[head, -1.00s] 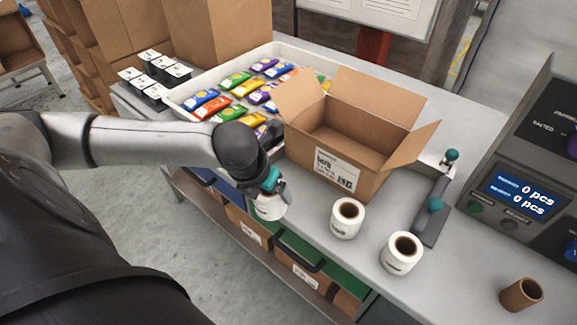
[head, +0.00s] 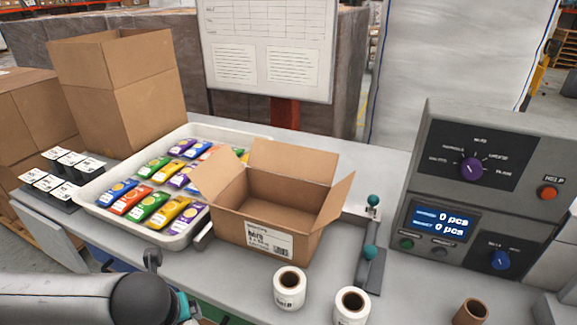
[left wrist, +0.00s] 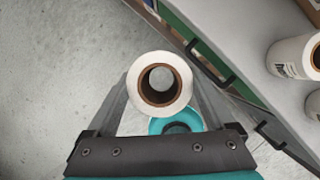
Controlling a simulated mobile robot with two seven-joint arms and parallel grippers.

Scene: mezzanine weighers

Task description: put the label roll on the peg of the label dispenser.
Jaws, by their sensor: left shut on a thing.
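My left gripper (left wrist: 160,102) is shut on a white label roll (left wrist: 181,87) with a brown core. In the left wrist view the roll sits between its two fingers, over the floor beside the bench edge. In the head view only my wrist and a bit of teal show at the bottom left; the held roll is out of frame. A narrow grey fixture with two teal knobs (head: 370,252) stands right of the open carton; it may be the label dispenser, but I cannot make out a peg. My right gripper is not in view.
Two more label rolls (head: 289,288) (head: 351,308) stand on the bench front, with an empty brown core (head: 470,313) to their right. An open carton (head: 255,240), a tray of colourful packets (head: 98,222) and a weigher console (head: 470,190) take up much of the bench.

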